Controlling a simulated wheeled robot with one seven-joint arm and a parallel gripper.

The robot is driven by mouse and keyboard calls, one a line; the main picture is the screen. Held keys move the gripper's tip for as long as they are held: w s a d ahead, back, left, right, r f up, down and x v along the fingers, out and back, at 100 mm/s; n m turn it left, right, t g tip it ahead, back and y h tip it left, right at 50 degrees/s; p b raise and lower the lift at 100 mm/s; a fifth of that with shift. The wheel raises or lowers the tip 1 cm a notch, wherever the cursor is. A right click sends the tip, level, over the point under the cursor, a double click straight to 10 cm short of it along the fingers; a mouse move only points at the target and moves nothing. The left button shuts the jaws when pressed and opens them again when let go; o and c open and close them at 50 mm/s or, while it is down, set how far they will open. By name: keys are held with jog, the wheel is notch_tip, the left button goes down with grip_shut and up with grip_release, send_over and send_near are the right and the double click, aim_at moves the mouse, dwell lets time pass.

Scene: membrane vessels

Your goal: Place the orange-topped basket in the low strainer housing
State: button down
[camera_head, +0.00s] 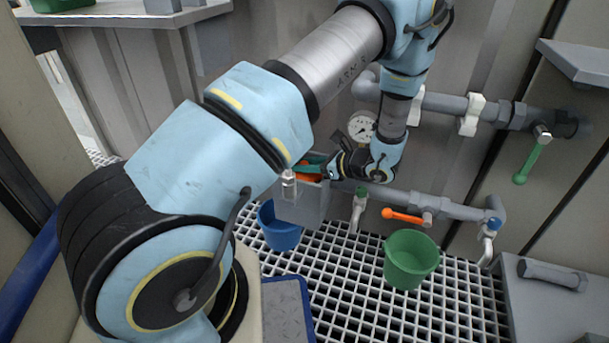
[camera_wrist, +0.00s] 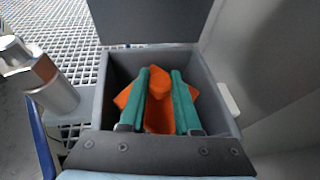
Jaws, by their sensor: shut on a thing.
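In the wrist view, the orange top of the basket (camera_wrist: 155,112) shows between two teal fingers of my gripper (camera_wrist: 159,78). My gripper is shut on it. The basket is down inside the opening of a grey square housing (camera_wrist: 216,100), below its rim, and turned at an angle to the walls. Its lower part is hidden, so I cannot tell whether it rests on the bottom. In the head view my gripper (camera_head: 310,166) reaches into the top of the grey housing (camera_head: 300,203), with a bit of orange showing; my arm covers part of it.
A blue bucket (camera_head: 279,228) and a green bucket (camera_head: 410,258) stand on the white grating (camera_head: 350,290). Grey pipes with an orange-handled valve (camera_head: 402,215) and a pressure gauge (camera_head: 361,126) run along the wall. A metal fitting (camera_wrist: 52,88) stands left of the housing.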

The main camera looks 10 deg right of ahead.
jog(key=shift+f, duration=0.6)
jog(key=shift+r, duration=0.15)
jog(key=c, duration=0.6)
grip_release()
jog(key=shift+f, duration=0.2)
jog(key=shift+d+r, duration=0.1)
jog(key=shift+r, duration=0.15)
jog(key=p+v, duration=0.3)
jog(key=v, duration=0.8)
jog(key=shift+s+d+r, duration=0.1)
jog(key=shift+s+d, duration=0.2)
